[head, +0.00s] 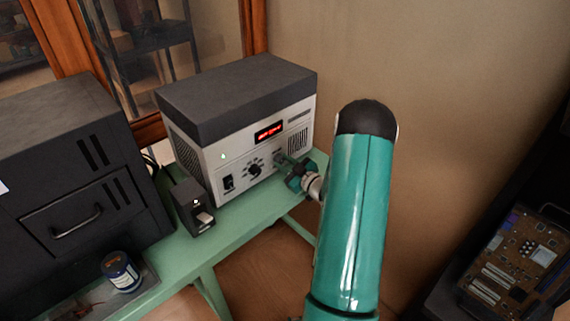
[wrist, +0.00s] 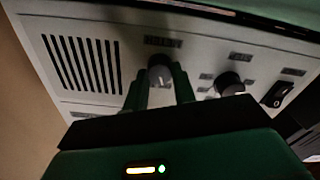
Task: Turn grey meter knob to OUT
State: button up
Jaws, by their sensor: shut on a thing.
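The meter is a grey-white box with a dark top (head: 240,95) and a lit red display (head: 268,132). My gripper (head: 283,160) reaches its front face from the right. In the wrist view, the two green fingers of my gripper (wrist: 160,84) are shut around the grey knob (wrist: 159,68), one on each side. The fingers partly cover this knob, and I cannot read its pointer or the labels around it. In the head view it is hidden behind my gripper. A separate black knob (head: 255,169) sits beside it, clear of the fingers, also in the wrist view (wrist: 228,83).
A black rocker switch (head: 228,183) is on the same face. A small dark box (head: 192,207) stands in front of the meter's left side. A black cabinet (head: 75,170) and a blue jar (head: 121,272) are further left on the green table (head: 235,232). A wall is close behind.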

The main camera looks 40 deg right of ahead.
dwell(0.3)
jog(key=o, duration=1)
jog(key=shift+s, duration=0.1)
jog(key=s, duration=1.3)
jog(key=shift+s+d, duration=0.2)
jog(key=shift+s, duration=0.15)
jog(key=shift+w, duration=0.1)
